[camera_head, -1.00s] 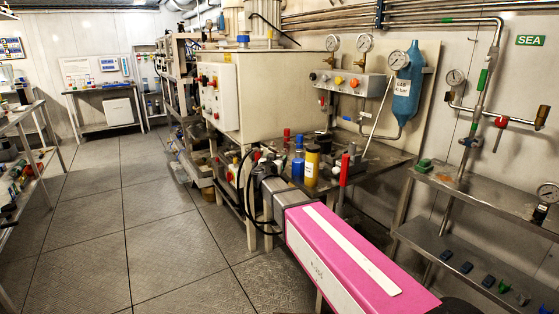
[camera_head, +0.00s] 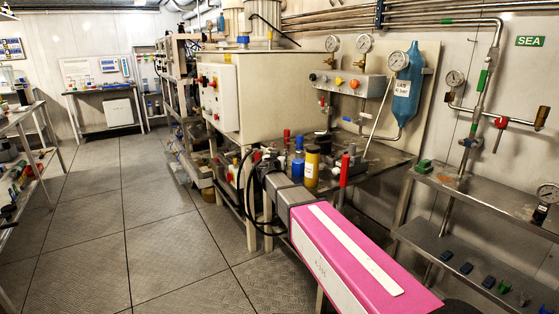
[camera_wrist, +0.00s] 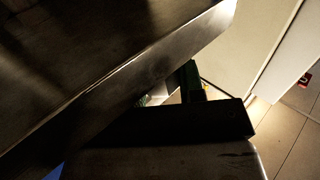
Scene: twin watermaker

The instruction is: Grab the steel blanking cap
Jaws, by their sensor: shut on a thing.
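My gripper (camera_head: 264,168) is at the far end of my pink arm, low against the front of the steel bench (camera_head: 385,155). Its fingertips are largely hidden in the head view. In the wrist view, the dark gripper parts (camera_wrist: 190,122) sit in shadow close under a metal edge (camera_wrist: 130,80). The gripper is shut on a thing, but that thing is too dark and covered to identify. I cannot make out the steel blanking cap for certain in either view.
On the bench stand a yellow cylinder (camera_head: 312,165), a blue bottle (camera_head: 298,160) and a red-handled part (camera_head: 345,170). A black cable (camera_head: 248,205) loops beside my gripper. A steel shelf (camera_head: 440,245) is at the right. The tiled floor (camera_head: 165,215) at left is clear.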

